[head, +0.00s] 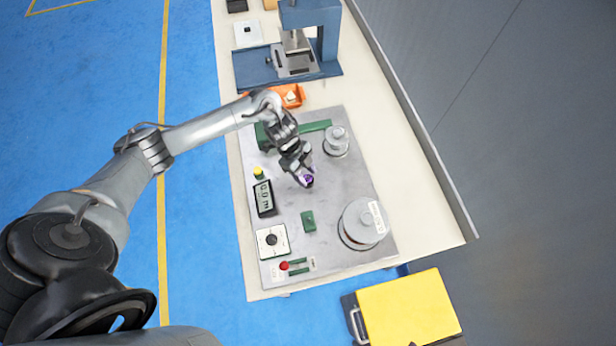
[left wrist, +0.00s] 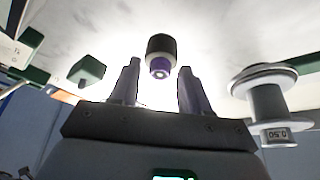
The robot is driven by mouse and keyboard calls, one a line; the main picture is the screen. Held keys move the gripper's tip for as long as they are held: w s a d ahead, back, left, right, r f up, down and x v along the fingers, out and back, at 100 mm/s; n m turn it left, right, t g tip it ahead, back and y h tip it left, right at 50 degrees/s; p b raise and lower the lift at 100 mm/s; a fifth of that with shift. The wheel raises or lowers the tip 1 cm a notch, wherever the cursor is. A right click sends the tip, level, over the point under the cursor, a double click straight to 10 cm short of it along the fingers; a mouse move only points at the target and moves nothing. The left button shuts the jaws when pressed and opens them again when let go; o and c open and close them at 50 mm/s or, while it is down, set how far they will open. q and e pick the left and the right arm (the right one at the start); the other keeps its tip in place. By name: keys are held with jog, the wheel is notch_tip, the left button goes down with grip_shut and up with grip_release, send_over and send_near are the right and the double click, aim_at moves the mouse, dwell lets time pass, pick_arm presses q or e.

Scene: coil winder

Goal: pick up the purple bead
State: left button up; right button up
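The purple bead (head: 309,181) is small and sits over the grey plate of the coil winder, partly hidden by my left gripper in the head view. In the left wrist view the purple bead (left wrist: 160,66) shows a dark band and lies in line with the gap between the fingers. My left gripper (head: 303,173) points down at it. Its two fingers (left wrist: 159,68) stand apart, with a visible gap on each side of the bead. I cannot tell how deep the bead is between the fingertips. My right gripper is in neither view.
On the winder plate (head: 335,255) stand a small spool (head: 337,140), a large spool (head: 362,222), a green block (head: 308,221), a length display (head: 264,198) and a knob box (head: 272,241). An orange tray (head: 291,96) and blue press (head: 325,20) are behind.

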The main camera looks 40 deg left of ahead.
aim_at(305, 176)
pick_arm(q)
grip_shut()
jog(key=shift+r, duration=0.85)
notch_tip(305, 176, up, 3)
jog(key=shift+f+p, duration=0.2)
jog(key=shift+p, duration=0.1)
jog(key=w+d+r, duration=0.1)
jog(key=d+r, duration=0.2)
jog(key=d, duration=0.2)
jog(key=w+d+r+p, duration=0.1)
jog(key=d+r, duration=0.2)
jog(key=d, duration=0.3)
jog(key=shift+w+d+r, duration=0.2)
jog(key=shift+w+r, duration=0.15)
